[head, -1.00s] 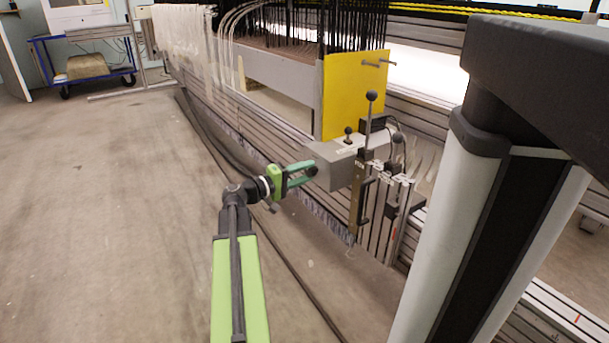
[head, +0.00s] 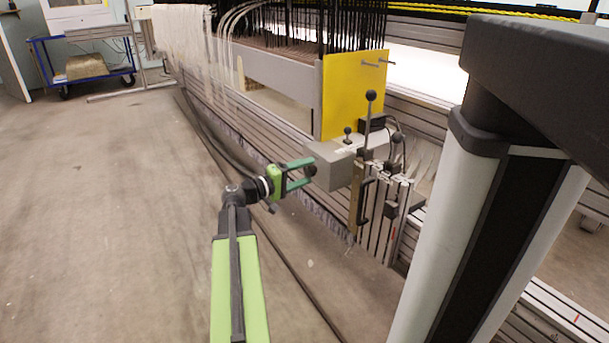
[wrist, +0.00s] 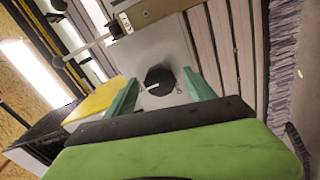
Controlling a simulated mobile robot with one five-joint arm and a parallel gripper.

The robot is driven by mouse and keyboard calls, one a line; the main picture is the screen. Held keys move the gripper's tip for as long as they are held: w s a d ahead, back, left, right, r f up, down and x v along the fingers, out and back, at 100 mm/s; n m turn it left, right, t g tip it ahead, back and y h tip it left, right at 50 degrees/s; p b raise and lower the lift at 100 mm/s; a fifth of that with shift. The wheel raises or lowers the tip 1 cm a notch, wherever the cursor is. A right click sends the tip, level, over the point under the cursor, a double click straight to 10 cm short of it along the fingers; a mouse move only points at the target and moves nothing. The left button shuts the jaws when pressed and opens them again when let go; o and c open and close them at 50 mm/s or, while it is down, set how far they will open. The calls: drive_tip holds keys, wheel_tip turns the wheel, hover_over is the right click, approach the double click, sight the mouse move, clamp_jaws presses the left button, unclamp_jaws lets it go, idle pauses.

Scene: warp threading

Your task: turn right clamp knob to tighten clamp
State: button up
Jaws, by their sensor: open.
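The clamp knob is a round black knob (wrist: 160,80) with a white mark, on the grey face of a box (wrist: 160,42). In the wrist view it sits between and beyond the two green fingers of my gripper (wrist: 160,93), which are spread apart. In the head view my gripper (head: 300,174) is open, its fingers pointing right at the near side of the grey box (head: 332,160). A small part of the knob (head: 311,171) shows at the fingertips. I cannot tell whether the fingers touch it.
A yellow panel (head: 352,95) stands above the box. Upright levers with black ball tops (head: 371,96) and metal rails lie just right of it. Dark cables run along the floor. The concrete floor (head: 110,220) at left is clear. A blue cart (head: 82,65) stands far back.

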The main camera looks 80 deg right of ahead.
drive_tip(key=v, duration=1.7)
drive_tip(key=shift+w+a, duration=0.1)
drive_tip(key=shift+a, duration=0.05)
drive_tip(key=w+a+r+n+t+h+p, duration=0.1)
drive_tip(key=w+a+r+n+t+p, duration=0.25)
drive_tip(key=w, duration=0.65)
drive_tip(key=w+a+r+n+t+h+p, duration=0.15)
drive_tip(key=w+a+r+p, duration=0.25)
drive_tip(key=w+a+p, duration=0.45)
drive_tip(key=w+a+f+n+t+y+p, duration=0.3)
drive_tip(key=w+a+t+p, duration=0.25)
drive_tip(key=w+a, duration=0.95)
drive_tip(key=w+a+f+n+t+y+p, duration=0.1)
drive_tip(key=a+f+y, duration=0.25)
drive_tip(key=a, duration=0.75)
drive_tip(key=a+f+n+t+y+p, duration=0.15)
drive_tip(key=a+y, duration=0.25)
drive_tip(key=a, duration=0.7)
drive_tip(key=w+a+f+n+y+p, duration=0.1)
drive_tip(key=a+f+y, duration=0.25)
drive_tip(key=a, duration=0.75)
wheel_tip(320, 180, up, 39)
drive_tip(key=p, duration=3.7)
drive_tip(key=shift+s+y+p, duration=0.2)
drive_tip(key=shift+y+p, duration=0.15)
drive_tip(key=shift+p, duration=0.05)
